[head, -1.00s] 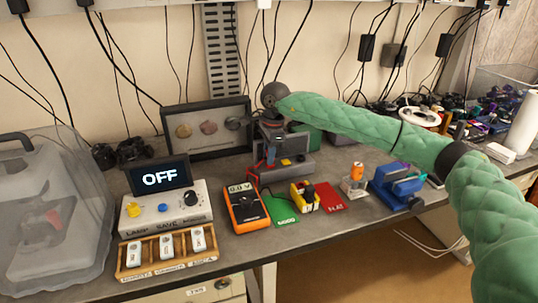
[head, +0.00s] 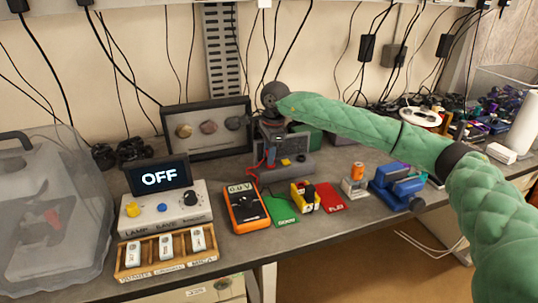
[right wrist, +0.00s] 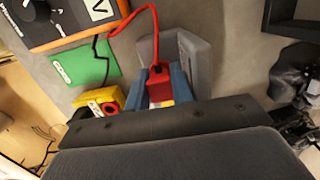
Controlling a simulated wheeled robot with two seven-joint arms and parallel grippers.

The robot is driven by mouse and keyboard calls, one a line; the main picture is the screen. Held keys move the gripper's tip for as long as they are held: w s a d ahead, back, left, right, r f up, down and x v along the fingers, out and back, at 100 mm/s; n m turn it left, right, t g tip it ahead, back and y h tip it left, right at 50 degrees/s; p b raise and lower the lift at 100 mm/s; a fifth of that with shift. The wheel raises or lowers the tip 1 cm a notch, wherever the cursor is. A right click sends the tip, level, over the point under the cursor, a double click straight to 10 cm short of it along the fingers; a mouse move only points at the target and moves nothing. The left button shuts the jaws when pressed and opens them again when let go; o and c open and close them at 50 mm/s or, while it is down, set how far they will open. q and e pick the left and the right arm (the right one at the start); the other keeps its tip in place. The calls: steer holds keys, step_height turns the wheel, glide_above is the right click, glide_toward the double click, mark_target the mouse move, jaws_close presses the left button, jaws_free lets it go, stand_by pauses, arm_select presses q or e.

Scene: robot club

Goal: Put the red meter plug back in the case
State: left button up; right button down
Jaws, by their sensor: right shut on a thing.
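The red meter plug (right wrist: 160,82) is between the blue fingers of my right gripper (right wrist: 163,87) in the right wrist view, and the gripper is shut on it. A red lead runs from the plug towards the orange multimeter (head: 247,207), which reads 0.0 V. In the head view the right gripper (head: 271,155) points down at a grey box (head: 294,168) with a yellow label, at the back of the bench. I cannot tell whether the plug touches this box. A large clear grey case (head: 75,190) stands at the far left. My left gripper is not in view.
A green card (head: 283,211), a yellow block (head: 303,197) and a red card (head: 331,196) lie right of the multimeter. A control box (head: 165,218) showing OFF and a wooden rack (head: 130,262) stand left. A blue vise (head: 396,187) is at the right.

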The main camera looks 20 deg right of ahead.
stand_by(0.5)
steer(key=shift+f+b, duration=0.4)
steer(key=shift+b, duration=0.1)
